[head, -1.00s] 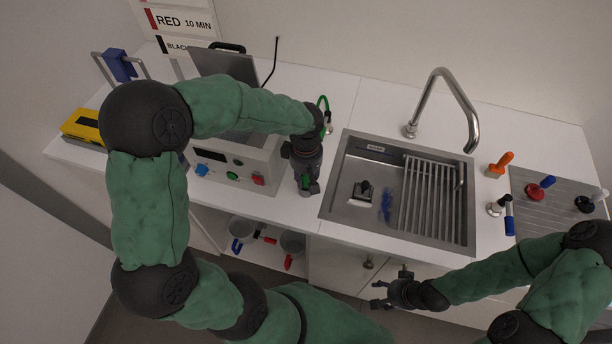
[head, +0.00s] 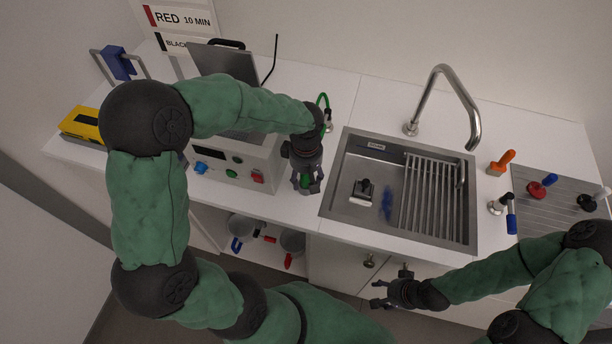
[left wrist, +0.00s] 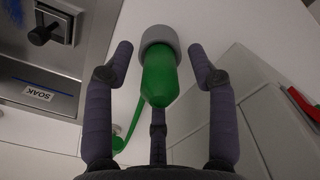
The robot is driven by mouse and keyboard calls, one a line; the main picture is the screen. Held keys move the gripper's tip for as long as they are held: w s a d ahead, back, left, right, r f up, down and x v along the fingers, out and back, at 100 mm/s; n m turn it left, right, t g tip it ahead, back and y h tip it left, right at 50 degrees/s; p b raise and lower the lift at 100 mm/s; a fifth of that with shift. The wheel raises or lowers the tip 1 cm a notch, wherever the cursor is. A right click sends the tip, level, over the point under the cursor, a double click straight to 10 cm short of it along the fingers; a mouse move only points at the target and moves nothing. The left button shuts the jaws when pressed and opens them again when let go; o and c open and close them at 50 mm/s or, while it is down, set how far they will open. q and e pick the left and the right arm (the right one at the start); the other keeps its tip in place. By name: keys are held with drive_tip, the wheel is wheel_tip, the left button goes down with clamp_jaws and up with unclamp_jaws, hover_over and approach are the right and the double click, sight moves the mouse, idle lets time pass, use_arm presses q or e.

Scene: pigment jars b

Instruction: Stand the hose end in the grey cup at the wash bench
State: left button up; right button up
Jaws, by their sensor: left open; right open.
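The green hose end (left wrist: 158,72) is a tapered piece standing in the grey cup (left wrist: 160,36), whose rim rings its far end in the left wrist view. My left gripper (head: 307,187) is open, with its fingers spread on both sides of the hose end and a gap on each side. In the head view, only a bit of green shows between those fingers, and the cup is hidden. The thin green hose (head: 322,99) rises behind my left wrist from a fitting on the bench. My right gripper (head: 377,294) is open and empty in front of the bench.
A steel sink (head: 338,200) with a rack and a dark-handled item lies right of my left gripper. A white device (head: 226,187) with coloured knobs is close on its left. Several coloured-handled stoppers stand at the far right. Bare white worktop (head: 335,82) lies behind.

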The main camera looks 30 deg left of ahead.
use_arm(q)
wheel_tip(320, 180, up, 12)
idle(0.5)
drive_tip(key=shift+f, duration=0.1)
